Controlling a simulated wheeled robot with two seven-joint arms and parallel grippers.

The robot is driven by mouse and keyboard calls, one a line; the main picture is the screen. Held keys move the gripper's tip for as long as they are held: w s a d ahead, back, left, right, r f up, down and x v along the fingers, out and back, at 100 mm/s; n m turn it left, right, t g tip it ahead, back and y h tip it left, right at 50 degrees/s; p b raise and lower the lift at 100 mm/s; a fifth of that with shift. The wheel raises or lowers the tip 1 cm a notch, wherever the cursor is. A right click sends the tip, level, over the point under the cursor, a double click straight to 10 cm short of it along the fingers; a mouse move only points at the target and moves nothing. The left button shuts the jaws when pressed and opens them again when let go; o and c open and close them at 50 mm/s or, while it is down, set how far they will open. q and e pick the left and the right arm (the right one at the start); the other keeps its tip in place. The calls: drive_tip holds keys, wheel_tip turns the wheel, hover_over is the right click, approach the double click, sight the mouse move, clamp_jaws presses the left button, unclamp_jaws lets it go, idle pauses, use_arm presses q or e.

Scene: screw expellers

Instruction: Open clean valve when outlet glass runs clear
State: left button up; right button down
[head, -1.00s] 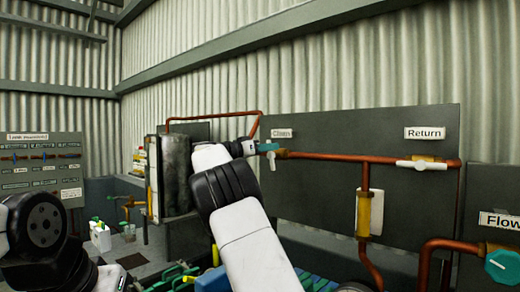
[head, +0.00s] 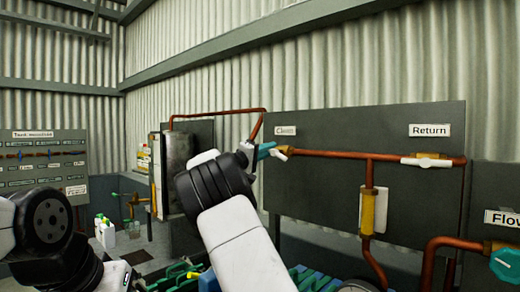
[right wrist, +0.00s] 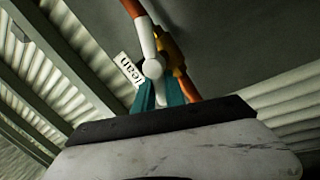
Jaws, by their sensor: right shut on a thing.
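The clean valve (head: 290,151) has a white lever handle and a brass body at the left end of a copper pipe, below the "Clean" label (head: 285,131). My right gripper (head: 265,151) has teal fingers closed at the white handle. In the right wrist view the fingers (right wrist: 160,92) sit on both sides of the handle's white lever (right wrist: 148,40); the brass body (right wrist: 170,50) is just behind. An amber cylinder (head: 367,212) on the vertical pipe may be the outlet glass; whether its content is clear cannot be told. My left gripper is out of view.
A "Return" valve (head: 426,162) with a white handle is at the panel's right. A teal "Flow" knob (head: 506,264) is at the right edge. The dark panel (head: 320,190) backs the pipes.

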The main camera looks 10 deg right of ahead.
drive_tip(key=shift+w+a+f+n+t+y, duration=0.1)
drive_tip(key=shift+f+n+t+y, duration=0.2)
drive_tip(key=shift+n, duration=0.7)
drive_tip(key=shift+s+d+f+n+t+y, duration=0.1)
drive_tip(key=shift+n+t, duration=0.25)
drive_tip(key=shift+n, duration=0.65)
drive_tip(key=shift+w+a+f+n+t+y, duration=0.1)
drive_tip(key=shift+f+n+t, duration=0.2)
drive_tip(key=shift+n, duration=0.7)
drive_tip(key=c, duration=1.4)
unclamp_jaws()
drive_tip(key=shift+r, duration=0.1)
drive_tip(key=v, duration=0.8)
